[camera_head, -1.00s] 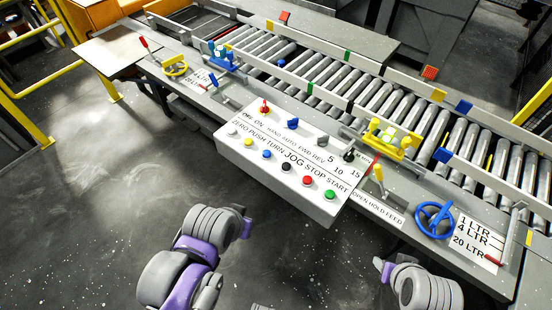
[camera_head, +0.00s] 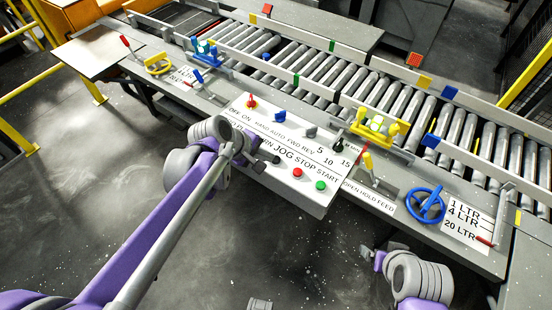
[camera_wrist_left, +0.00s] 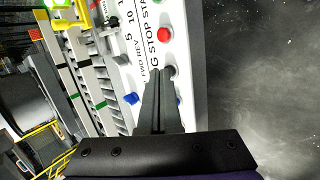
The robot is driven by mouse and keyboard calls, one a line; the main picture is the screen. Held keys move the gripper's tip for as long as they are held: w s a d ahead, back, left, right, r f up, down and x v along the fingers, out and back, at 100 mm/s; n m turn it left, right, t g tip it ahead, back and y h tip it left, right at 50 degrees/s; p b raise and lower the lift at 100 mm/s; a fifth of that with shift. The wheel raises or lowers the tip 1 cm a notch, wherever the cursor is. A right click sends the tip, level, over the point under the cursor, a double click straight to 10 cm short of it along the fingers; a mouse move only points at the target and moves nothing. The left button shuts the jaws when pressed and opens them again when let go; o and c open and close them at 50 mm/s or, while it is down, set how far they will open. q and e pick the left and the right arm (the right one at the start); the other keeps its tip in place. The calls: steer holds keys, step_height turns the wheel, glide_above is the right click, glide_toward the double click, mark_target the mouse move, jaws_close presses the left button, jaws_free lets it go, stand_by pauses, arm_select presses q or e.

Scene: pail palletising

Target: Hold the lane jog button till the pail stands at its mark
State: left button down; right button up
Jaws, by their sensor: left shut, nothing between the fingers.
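The grey control panel (camera_head: 330,206) slopes in front of the roller lane (camera_head: 350,82), with a JOG label beside its row of buttons. My left gripper (camera_head: 262,163) is shut and empty at the panel's front, by the dark jog button (camera_head: 276,160). In the left wrist view its dark fingertips (camera_wrist_left: 159,76) overlap the jog button (camera_wrist_left: 170,72), partly hiding it; I cannot tell whether they press it. My arm hides the buttons to the left. My right gripper (camera_head: 378,257) is low at the right, away from the panel; its jaws are unclear. No pail shows.
The red stop button (camera_head: 297,172) and green start button (camera_head: 320,185) sit just right of the jog button. Selector knobs, including a blue one (camera_head: 279,117), stand higher on the panel. Open floor lies in front.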

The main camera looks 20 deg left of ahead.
mark_target(276, 160)
arm_select(q)
steer(key=w+a+f+n+t+h, duration=0.1)
steer(key=w+n+h, duration=0.1)
steer(key=w+n, duration=0.3)
steer(key=w, duration=0.3)
steer(key=shift+w+n, duration=0.4)
steer(key=shift+f, duration=0.2)
step_height(276, 160, down, 9)
steer(key=b, duration=0.6)
steer(key=shift+r, duration=0.2)
stand_by(1.1)
steer(key=shift+f+b, duration=0.35)
steer(key=shift+f, duration=0.05)
